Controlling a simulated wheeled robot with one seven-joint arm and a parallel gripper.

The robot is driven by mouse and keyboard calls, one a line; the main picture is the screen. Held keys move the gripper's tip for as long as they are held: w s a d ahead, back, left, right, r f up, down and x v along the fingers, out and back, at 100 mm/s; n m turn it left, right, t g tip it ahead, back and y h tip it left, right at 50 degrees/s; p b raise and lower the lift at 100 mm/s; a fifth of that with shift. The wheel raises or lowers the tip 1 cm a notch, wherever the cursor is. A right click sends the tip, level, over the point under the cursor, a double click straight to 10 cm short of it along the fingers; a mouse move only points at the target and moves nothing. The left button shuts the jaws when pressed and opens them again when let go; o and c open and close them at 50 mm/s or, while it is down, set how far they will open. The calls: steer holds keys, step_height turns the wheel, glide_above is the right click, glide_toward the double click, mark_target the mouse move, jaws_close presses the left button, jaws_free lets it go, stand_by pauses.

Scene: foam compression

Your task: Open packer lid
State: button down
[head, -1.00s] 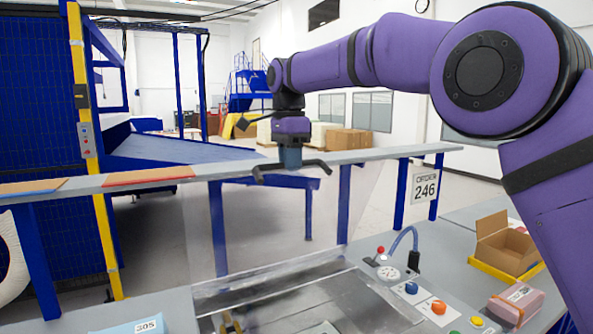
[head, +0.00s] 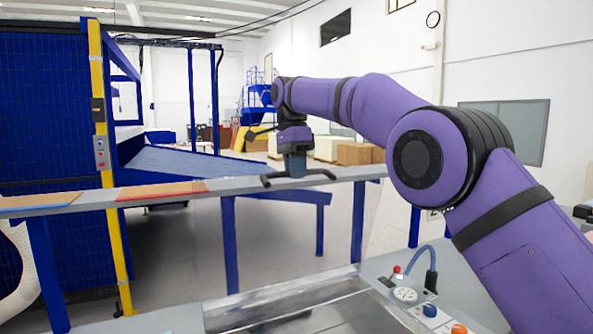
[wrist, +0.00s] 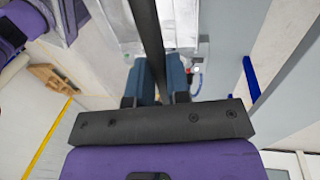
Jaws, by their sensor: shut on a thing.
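My gripper (head: 296,168) is shut on the dark lid handle (head: 318,177), which shows as curved ends on both sides of the fingers. In the wrist view the blue fingers (wrist: 157,82) close around a dark bar (wrist: 147,25). The packer (head: 290,302), with a metallic rim, lies below at the bottom of the head view, cut off by the frame. The clear lid is raised; its panel is hardly visible, with a faint slanted edge near the right blue leg.
Control knobs (head: 430,310) and a gauge (head: 405,294) with a blue hose (head: 432,258) stand right of the packer. A long grey shelf (head: 230,188) on blue legs runs behind my gripper. Brown and red sheets (head: 162,189) lie on its left part.

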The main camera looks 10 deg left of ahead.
steer(key=shift+f, duration=0.35)
steer(key=c, duration=1.1)
jaws_free()
steer(key=shift+w+a, duration=0.1)
steer(key=shift+w, duration=0.05)
steer(key=shift+r, duration=0.15)
steer(key=shift+r, duration=1.7)
steer(key=s+d, duration=0.3)
steer(key=s, duration=0.4)
steer(key=s+d+r, duration=0.1)
steer(key=s+d, duration=0.2)
steer(key=s, duration=0.4)
steer(key=shift+s+d+r, duration=0.25)
steer(key=shift+s, duration=0.15)
steer(key=shift+d, duration=0.1)
